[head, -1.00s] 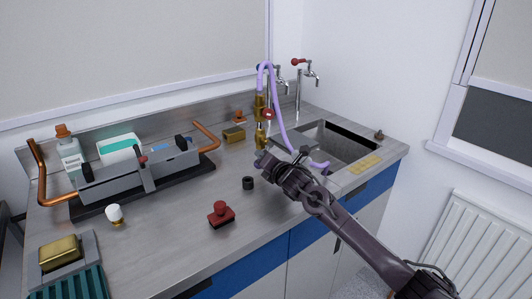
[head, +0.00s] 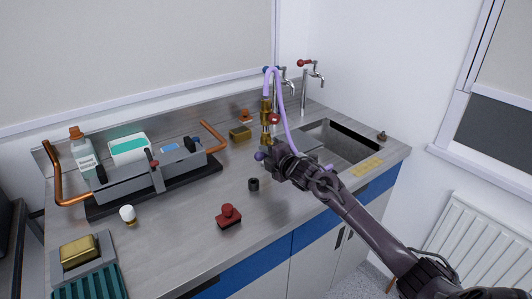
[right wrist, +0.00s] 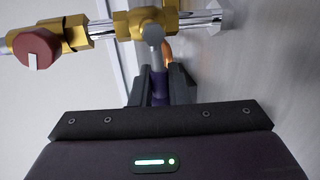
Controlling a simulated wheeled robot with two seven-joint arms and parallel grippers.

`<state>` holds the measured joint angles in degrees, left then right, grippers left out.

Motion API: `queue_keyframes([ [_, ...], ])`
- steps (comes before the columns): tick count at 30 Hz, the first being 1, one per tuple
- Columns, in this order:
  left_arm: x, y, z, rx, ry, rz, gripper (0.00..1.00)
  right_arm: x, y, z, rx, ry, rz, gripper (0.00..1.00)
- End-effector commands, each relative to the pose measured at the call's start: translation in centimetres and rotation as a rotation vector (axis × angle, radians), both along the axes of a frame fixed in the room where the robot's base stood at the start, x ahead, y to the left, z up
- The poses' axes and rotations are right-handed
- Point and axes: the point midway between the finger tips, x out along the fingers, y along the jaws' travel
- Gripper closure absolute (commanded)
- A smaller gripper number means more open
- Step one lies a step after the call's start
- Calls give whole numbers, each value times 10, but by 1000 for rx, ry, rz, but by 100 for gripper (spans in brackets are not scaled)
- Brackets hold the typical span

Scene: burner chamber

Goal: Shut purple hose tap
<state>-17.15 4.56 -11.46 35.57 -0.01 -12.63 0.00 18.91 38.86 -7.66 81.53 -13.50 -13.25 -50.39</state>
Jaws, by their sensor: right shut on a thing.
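The brass tap fitting (head: 265,112) stands upright at the near left of the sink, with the purple hose (head: 281,100) looping from its top. A red knob (head: 273,118) sits on it. My right gripper (head: 275,157) is at the foot of the fitting; a purple piece (head: 260,156) shows just left of it. In the right wrist view my right gripper (right wrist: 158,90) is shut on the purple handle (right wrist: 158,84), which runs to a grey round end (right wrist: 153,35) at the brass body (right wrist: 153,17). The handle's gripped part is partly hidden. My left gripper is not in view.
The sink (head: 340,142) lies behind and right of my right gripper, with a chrome tap (head: 305,85) behind it. A black cap (head: 253,184) and a red-topped piece (head: 228,216) stand nearby on the counter. The burner apparatus (head: 150,180) is on the left.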

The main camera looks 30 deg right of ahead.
Motion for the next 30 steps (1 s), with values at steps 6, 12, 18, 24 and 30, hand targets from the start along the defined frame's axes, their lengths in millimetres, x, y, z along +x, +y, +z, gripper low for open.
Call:
queue_keyframes([
  [6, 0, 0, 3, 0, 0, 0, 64, 0, -1, 2, 33, 1, -3, 100],
  [12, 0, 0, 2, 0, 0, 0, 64, 0, -1, 2, 37, 2, -2, 100],
  [18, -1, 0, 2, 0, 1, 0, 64, 0, -1, 2, 36, 1, -2, 83],
  [24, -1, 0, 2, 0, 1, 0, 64, 0, -1, 2, 34, 2, -2, 66],
  [30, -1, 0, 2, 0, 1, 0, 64, 0, -1, 2, 33, 2, -1, 66],
])
